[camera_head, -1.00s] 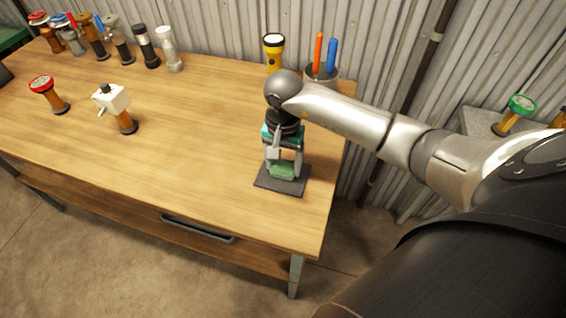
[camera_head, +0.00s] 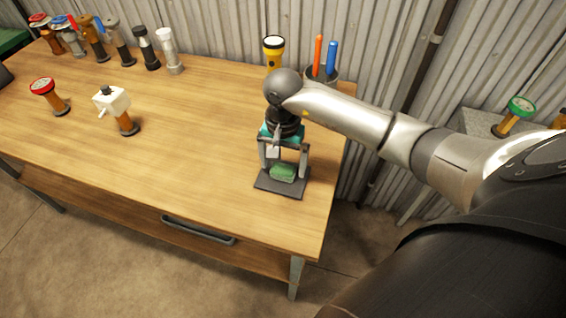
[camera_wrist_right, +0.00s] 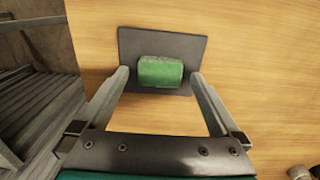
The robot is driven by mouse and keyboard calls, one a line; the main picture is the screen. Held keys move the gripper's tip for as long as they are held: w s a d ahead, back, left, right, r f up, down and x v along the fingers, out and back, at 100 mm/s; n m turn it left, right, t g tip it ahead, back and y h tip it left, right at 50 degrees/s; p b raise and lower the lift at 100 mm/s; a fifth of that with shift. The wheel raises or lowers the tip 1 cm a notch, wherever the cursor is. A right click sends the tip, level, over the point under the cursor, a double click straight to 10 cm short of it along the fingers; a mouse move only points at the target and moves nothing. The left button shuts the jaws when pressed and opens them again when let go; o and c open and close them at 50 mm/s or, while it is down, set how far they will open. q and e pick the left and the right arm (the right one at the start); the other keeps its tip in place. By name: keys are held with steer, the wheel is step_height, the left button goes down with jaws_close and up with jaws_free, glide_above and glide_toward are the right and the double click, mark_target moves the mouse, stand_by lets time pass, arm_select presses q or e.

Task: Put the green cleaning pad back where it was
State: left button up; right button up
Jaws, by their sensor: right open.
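The green cleaning pad (camera_head: 283,173) lies on a dark flat mat (camera_head: 268,184) near the right front corner of the wooden table. In the right wrist view the pad (camera_wrist_right: 160,72) rests on the dark mat (camera_wrist_right: 190,45), between the fingertips in the picture. My right gripper (camera_head: 283,170) is open over the mat, with one finger on each side of the pad and gaps between. In the wrist view its two fingers (camera_wrist_right: 160,75) are spread wide and hold nothing. My left gripper is not in view.
A yellow flashlight (camera_head: 273,52) and a dark cup (camera_head: 321,75) with an orange and a blue tool stand at the back right. A red-topped piece (camera_head: 47,95) and a white-headed valve (camera_head: 115,104) stand at left. Several fittings line the back left. The table's middle is clear.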

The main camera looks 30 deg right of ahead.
mark_target(283, 169)
step_height(283, 169, up, 11)
steer(key=p, duration=0.1)
steer(key=shift+r, duration=0.2)
